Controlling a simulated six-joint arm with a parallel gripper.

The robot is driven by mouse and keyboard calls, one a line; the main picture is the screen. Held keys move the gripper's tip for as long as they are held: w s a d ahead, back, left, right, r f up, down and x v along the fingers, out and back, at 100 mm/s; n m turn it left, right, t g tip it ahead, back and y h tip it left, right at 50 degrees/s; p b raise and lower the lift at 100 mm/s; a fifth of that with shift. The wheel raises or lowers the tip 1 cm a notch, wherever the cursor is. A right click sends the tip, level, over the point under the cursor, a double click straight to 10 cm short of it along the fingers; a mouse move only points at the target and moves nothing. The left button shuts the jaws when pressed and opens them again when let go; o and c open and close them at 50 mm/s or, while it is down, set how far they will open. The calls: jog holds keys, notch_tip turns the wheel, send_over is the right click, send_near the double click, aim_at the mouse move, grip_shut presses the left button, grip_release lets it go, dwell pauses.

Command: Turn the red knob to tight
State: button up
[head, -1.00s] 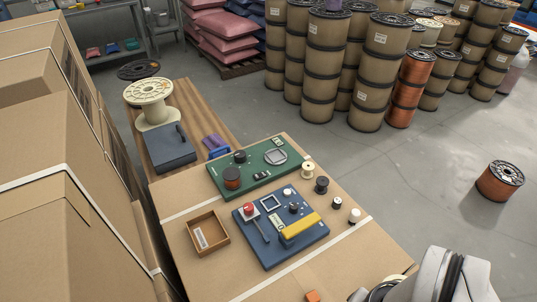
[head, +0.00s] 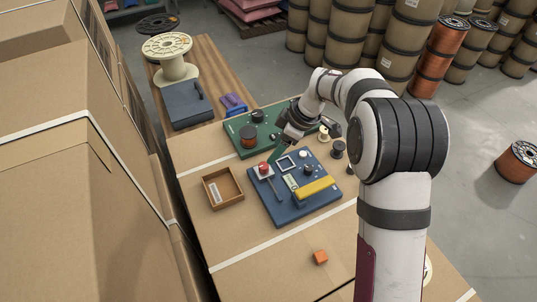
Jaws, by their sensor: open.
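The red knob (head: 263,167) sits on a pale square plate at the upper left of the blue board (head: 270,213). A small dark lever lies just below the knob on the board. My gripper (head: 280,151) reaches in from the right, above the far edge of the blue board. It is open and just up and right of the red knob, apart from it. The fingers are small and partly blend with the green board (head: 232,126) behind them. The markings around the knob are too small to read.
Stacked cartons (head: 60,200) rise on the left. The cardboard top near the cube is mostly clear.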

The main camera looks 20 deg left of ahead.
aim_at(264, 165)
jog(key=x, duration=0.8)
jog(key=shift+a+f, duration=0.15)
jog(key=shift+f, duration=0.2)
jog(key=shift+c, duration=0.2)
grip_shut()
